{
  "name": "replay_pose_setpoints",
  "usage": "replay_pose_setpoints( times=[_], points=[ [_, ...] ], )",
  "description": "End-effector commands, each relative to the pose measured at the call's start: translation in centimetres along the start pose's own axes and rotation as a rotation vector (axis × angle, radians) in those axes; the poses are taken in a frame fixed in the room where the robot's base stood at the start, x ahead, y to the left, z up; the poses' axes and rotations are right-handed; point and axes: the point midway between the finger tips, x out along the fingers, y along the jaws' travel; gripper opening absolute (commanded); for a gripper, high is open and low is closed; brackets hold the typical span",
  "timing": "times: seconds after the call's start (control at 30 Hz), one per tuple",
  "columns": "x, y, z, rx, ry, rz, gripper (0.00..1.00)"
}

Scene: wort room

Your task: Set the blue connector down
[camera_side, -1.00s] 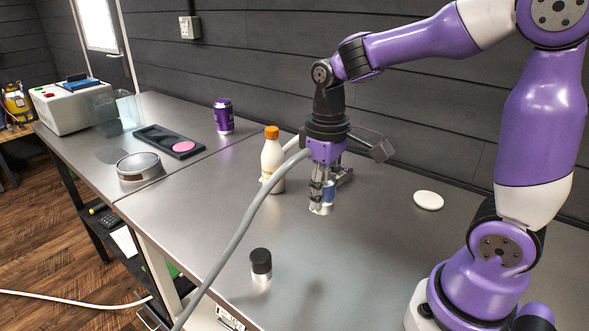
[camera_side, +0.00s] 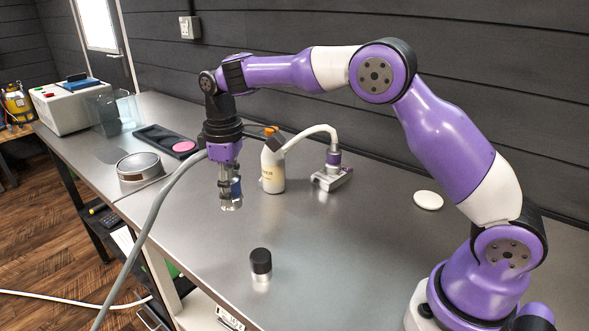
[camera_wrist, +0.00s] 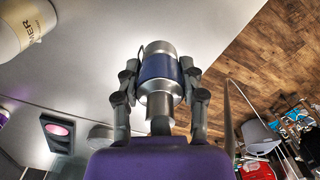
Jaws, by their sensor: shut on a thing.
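The blue connector is a metal cylinder with a dark blue band. In the side view the connector (camera_side: 236,188) hangs upright in my gripper (camera_side: 230,192), above the steel table (camera_side: 330,235). In the wrist view my gripper (camera_wrist: 160,92) has its two fingers closed on either side of the connector (camera_wrist: 158,66). In the side view its lower end looks a little above the tabletop, though the exact gap is hard to tell. The fingers partly cover it in the side view.
A round metal dish (camera_side: 139,172) and a black tray (camera_side: 165,139) lie left.

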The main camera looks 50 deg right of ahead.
Motion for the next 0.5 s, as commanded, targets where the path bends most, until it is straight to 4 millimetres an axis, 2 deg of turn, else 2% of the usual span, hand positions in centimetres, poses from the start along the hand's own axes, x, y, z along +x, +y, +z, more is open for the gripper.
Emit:
replay_pose_setpoints(
  times=[0.1, 0.2, 0.33, 0.43, 0.5],
  points=[
    [1.9, 3.2, 0.1, 0.006, -0.001, -0.001, 0.0],
    [3.1, 5.1, 0.0, 0.005, 0.0, 0.0, 0.0],
    [3.9, 6.5, 0.0, 0.003, 0.001, 0.0, 0.0],
    [4.5, 6.8, 0.0, 0.001, 0.0, 0.0, 0.0],
    [5.7, 6.8, 0.1, 0.0, -0.002, -0.002, 0.0]
  ],
)
